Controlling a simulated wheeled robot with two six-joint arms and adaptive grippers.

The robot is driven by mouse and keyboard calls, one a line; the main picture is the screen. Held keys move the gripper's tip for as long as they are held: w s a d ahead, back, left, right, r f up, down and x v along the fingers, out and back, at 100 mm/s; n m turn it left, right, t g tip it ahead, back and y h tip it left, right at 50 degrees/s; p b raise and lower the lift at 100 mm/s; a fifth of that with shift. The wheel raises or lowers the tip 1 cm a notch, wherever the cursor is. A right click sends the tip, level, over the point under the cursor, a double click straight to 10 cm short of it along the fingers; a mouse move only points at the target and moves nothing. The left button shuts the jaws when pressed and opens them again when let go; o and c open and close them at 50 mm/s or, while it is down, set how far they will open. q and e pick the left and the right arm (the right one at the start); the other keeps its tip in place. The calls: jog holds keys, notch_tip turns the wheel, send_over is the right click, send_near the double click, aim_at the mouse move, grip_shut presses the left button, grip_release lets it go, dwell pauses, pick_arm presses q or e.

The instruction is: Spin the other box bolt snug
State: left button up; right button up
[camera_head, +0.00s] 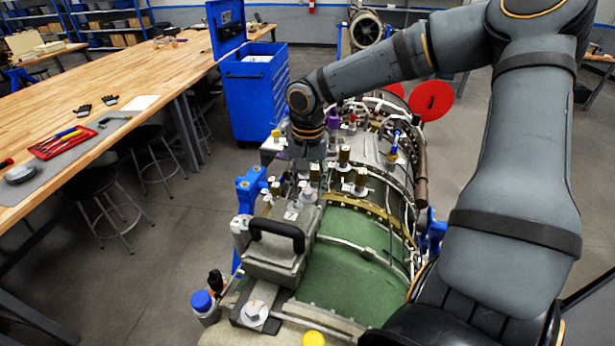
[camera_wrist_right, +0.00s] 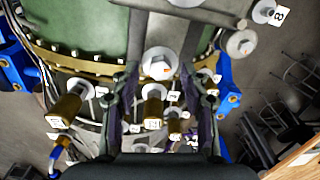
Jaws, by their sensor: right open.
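The grey box (camera_head: 276,260) with a black handle (camera_head: 277,231) is mounted on the turbine casing. One box bolt (camera_head: 255,313), with a pale round head, sits on the bracket at the box's near end. The other box bolt (camera_head: 293,211) is at its far end, and its pale round head shows in the right wrist view (camera_wrist_right: 158,63). My right gripper (camera_head: 309,178) points down just beyond the box. In the wrist view its fingers (camera_wrist_right: 160,75) are apart, with the far bolt head between and beyond their tips. Contact cannot be told. My left gripper is not in view.
Several brass fittings (camera_head: 344,155) stand close around my right gripper. The green casing (camera_head: 345,255) lies right of the box. A blue-capped fitting (camera_head: 201,301) and a yellow cap (camera_head: 313,339) are near the front. A wooden workbench (camera_head: 110,85) stands at left.

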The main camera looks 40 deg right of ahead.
jog(key=shift+f, duration=0.7)
jog(key=shift+r+p, duration=0.1)
jog(key=shift+p, duration=0.2)
